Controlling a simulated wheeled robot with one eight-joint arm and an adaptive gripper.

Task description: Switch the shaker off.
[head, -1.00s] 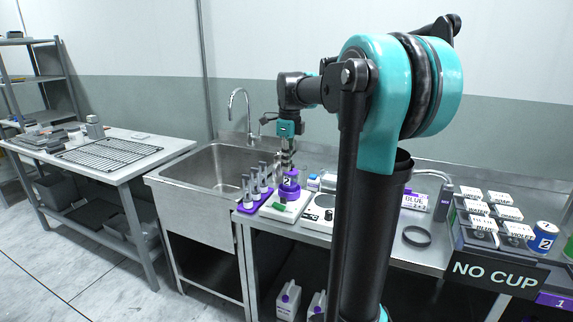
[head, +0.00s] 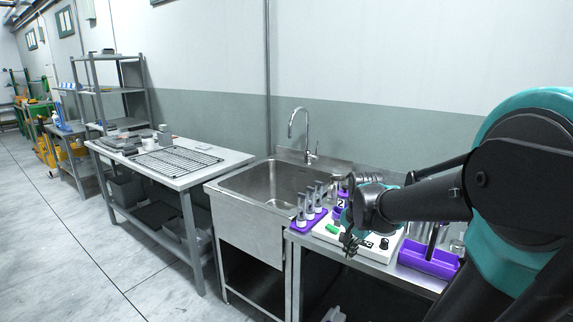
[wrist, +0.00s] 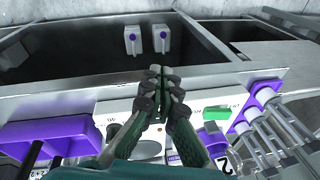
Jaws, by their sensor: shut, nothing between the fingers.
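The shaker is a low white box (head: 319,232) on the steel counter, right of the sink. A green switch (head: 332,229) is on its front part, and it also shows in the wrist view (wrist: 216,113). A purple-banded cup marked 2 (head: 341,204) stands on the shaker, partly hidden by my arm. My gripper (head: 350,245) is shut and empty at the counter's front edge, just right of the green switch in the head view. In the wrist view its fingertips (wrist: 160,76) lie left of the switch, apart from it. I cannot tell the switch's position.
The sink (head: 235,186) is further left. White jugs (wrist: 133,40) stand below the counter.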

